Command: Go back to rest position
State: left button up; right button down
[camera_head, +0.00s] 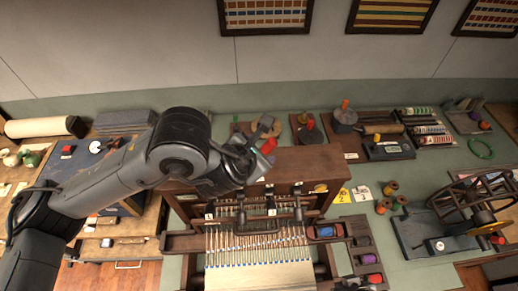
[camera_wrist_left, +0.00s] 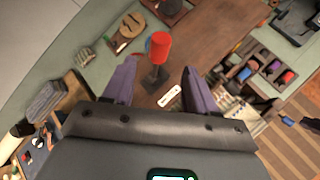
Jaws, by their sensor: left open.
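My left arm comes in from the left in the head view. My left gripper (camera_head: 266,140) is above the left part of the loom's brown wooden top (camera_head: 312,163). In the left wrist view its two purple-grey fingers (camera_wrist_left: 160,68) are spread apart with nothing clamped between them. A red cylinder on a small dark stand (camera_wrist_left: 159,46) shows beyond and between the fingers. It also shows in the head view as a red patch (camera_head: 269,146), partly hidden by the gripper. My right gripper does not show.
The loom with pale warp threads (camera_head: 258,248) stands at front centre. A side tray of coloured spools (camera_head: 366,259) is to its right. A spinning-wheel device (camera_head: 440,240) stands at far right. Tools and yarn boards line the back of the green table (camera_head: 345,113). A white roll (camera_head: 38,128) lies at left.

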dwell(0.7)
pick_arm(q)
jog(key=s+d+f+n+h+p, duration=0.2)
jog(key=s+d+n+h, duration=0.3)
jog(key=n, duration=0.8)
jog(key=s+a+f+n+g+y+p, duration=0.1)
jog(key=s+a+f+n+y, duration=0.2)
jog(key=s+a+f+n, duration=0.3)
jog(key=s+a+f+n+g+y+p, duration=0.1)
jog(key=s+a+f+n+g+y, duration=0.1)
jog(key=s+a+f+n, duration=0.4)
jog(key=s+a+f+n+g+y+p, duration=0.1)
jog(key=s+a+f+n, duration=0.5)
jog(key=a+n, duration=0.8)
jog(key=s+n+g+y, duration=0.1)
jog(key=s+n+y, duration=0.1)
jog(key=n, duration=0.3)
jog(key=shift+s+a+n+y, duration=0.25)
jog(key=shift+s+n+y, duration=0.15)
jog(key=shift+s, duration=0.1)
